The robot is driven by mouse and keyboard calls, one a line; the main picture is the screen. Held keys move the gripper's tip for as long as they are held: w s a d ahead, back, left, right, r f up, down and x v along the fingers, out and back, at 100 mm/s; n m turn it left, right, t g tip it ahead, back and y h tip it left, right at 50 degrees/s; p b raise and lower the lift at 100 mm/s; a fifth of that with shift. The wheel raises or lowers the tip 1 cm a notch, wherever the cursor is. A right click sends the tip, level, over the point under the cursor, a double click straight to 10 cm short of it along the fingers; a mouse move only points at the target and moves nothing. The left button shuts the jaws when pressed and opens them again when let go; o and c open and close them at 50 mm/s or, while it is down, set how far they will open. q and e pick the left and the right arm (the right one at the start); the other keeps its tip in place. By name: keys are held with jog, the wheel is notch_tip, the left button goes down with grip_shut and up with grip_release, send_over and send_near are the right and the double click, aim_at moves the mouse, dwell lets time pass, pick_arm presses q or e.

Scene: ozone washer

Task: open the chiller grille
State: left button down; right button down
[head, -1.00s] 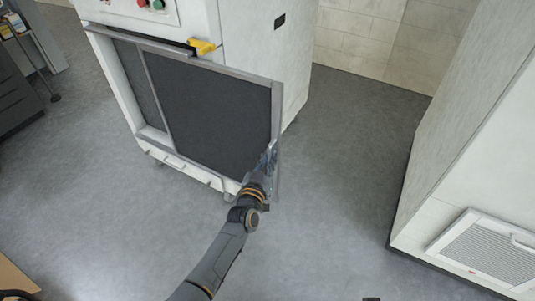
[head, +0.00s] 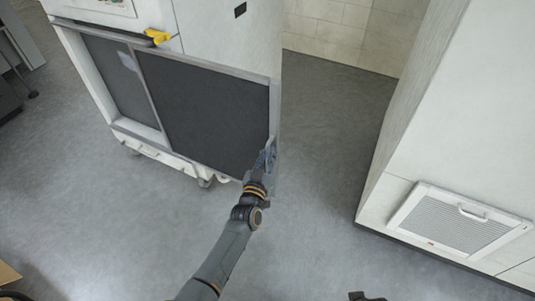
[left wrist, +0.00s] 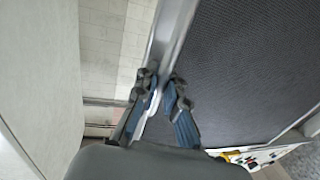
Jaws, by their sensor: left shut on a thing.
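The chiller grille (head: 205,108) is a dark mesh panel in a grey metal frame on the front of a white machine. It stands out to the right past the machine's front corner, and a strip of greyer surface (head: 112,80) shows to its left. My left gripper (head: 268,158) is shut on the right edge of the grille's frame, near the lower corner. In the left wrist view, the fingers (left wrist: 160,95) close on the metal frame edge (left wrist: 169,38), with the mesh (left wrist: 250,65) to the right.
A yellow handle (head: 158,37) sits above the grille. A large white cabinet (head: 460,130) with a louvred vent (head: 455,220) stands at right. Grey floor (head: 310,220) is clear between them and in front.

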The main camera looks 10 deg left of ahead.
pick_arm(q)
jog(key=shift+f, duration=0.2)
jog(key=c, duration=1.7)
grip_release()
jog(key=shift+s+a+r, duration=0.1)
jog(key=s+a, duration=0.1)
jog(key=s, duration=1)
jog(key=shift+s+a, duration=0.4)
